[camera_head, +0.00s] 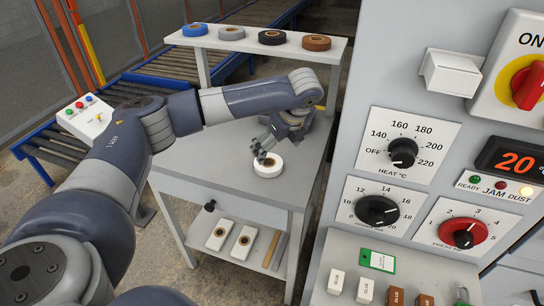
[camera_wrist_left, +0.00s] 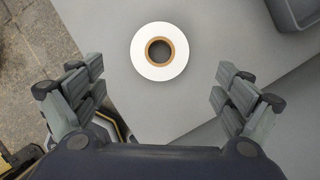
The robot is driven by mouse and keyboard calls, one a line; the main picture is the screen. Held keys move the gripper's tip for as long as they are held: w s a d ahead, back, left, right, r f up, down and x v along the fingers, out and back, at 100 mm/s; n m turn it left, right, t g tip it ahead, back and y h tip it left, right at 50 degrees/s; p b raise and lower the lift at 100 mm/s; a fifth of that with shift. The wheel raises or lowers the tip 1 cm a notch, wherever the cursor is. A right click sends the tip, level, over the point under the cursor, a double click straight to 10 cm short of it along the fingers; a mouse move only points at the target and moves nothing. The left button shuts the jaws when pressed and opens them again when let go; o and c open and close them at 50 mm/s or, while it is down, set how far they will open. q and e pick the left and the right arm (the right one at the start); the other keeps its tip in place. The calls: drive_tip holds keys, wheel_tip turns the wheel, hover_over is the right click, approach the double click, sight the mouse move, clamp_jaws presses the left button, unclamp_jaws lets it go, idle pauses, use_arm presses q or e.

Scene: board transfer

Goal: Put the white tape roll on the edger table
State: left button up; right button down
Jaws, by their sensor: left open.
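The white tape roll (camera_head: 268,167) lies flat on the grey top of a small table (camera_head: 213,160) in the head view. I cannot tell from the frames whether this is the edger table. In the left wrist view the roll (camera_wrist_left: 160,51) shows a brown core and lies ahead of the fingers, midway between them. My left gripper (camera_head: 264,148) is just above and behind the roll, pointing down. In the left wrist view its fingers (camera_wrist_left: 160,95) are wide apart with nothing between the tips. My right gripper is not in view.
A raised shelf (camera_head: 259,44) at the back holds blue, grey, black and brown rolls. A roller conveyor (camera_head: 130,88) runs behind. A machine panel with knobs (camera_head: 405,150) stands close on the right. A grey bin (camera_wrist_left: 297,12) shows at the wrist view's upper right.

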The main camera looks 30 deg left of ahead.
use_arm(q)
drive_tip(key=shift+v, duration=2.1)
